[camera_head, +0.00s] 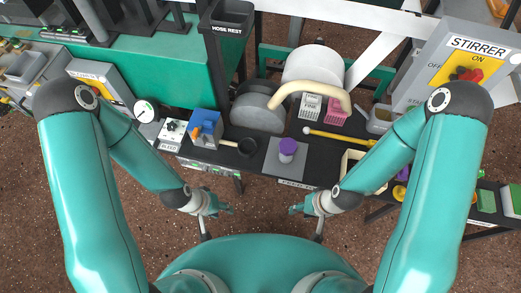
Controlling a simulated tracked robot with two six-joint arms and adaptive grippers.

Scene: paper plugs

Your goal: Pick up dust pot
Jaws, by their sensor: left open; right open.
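A small pot with a purple top (288,150) stands upright on a grey square plate (271,165) on the black bench. No label shows on it, so I cannot tell for sure that it is the dust pot. A dark round cup (247,147) with a pale handle lies to its left. My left gripper (217,223) is open and empty, below and left of the pot, in front of the bench. My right gripper (306,224) is open and empty, below and slightly right of the pot. Both are apart from everything on the bench.
A blue and orange block (206,128) stands left on the bench. A yellow rod (335,136) lies to the right. The stirrer box (463,68) stands far right. Open floor lies before the bench.

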